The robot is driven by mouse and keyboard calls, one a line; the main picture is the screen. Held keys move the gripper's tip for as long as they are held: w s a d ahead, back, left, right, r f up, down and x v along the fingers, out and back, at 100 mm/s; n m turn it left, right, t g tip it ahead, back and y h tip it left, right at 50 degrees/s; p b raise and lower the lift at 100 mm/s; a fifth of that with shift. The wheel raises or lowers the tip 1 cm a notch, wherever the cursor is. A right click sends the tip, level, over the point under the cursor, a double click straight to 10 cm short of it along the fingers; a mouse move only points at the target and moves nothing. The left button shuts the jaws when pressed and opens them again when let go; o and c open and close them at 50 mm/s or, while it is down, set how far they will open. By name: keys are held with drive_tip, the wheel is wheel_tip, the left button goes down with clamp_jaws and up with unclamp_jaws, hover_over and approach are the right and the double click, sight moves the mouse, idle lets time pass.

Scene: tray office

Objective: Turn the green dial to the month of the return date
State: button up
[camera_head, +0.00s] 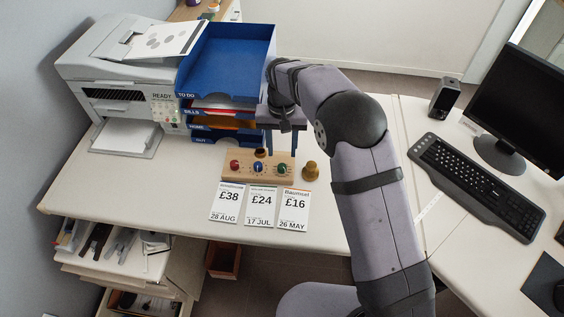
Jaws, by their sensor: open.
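The green dial (282,168) is the rightmost of three small dials on a wooden block (270,179) on the desk. A red dial (235,166) and a blue dial (258,167) sit to its left. The dial settings are too small to read. My gripper (281,150) points down just behind and above the green dial, open and empty, its fingers seeming apart from the dial. In front of the block lie three cards: one with £38 and 28 AUG (227,204), one with £24 and 17 JUL (261,207), one with £16 and 26 MAY (293,210). I cannot tell a return date.
A brass knob-like object (310,171) stands right of the block. Blue stacked trays (228,60) and a printer (122,75) stand behind left. A keyboard (475,185), monitor (520,105) and speaker (445,97) are at right. The desk left of the cards is clear.

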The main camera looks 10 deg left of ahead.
sight(282, 166)
drive_tip(key=shift+f, duration=0.1)
drive_tip(key=shift+f+p, duration=0.75)
drive_tip(key=shift+f, duration=2.8)
clamp_jaws()
drive_tip(key=shift+n, duration=2.6)
unclamp_jaws()
drive_tip(key=shift+r+b, duration=0.85)
drive_tip(key=shift+r, duration=2.9)
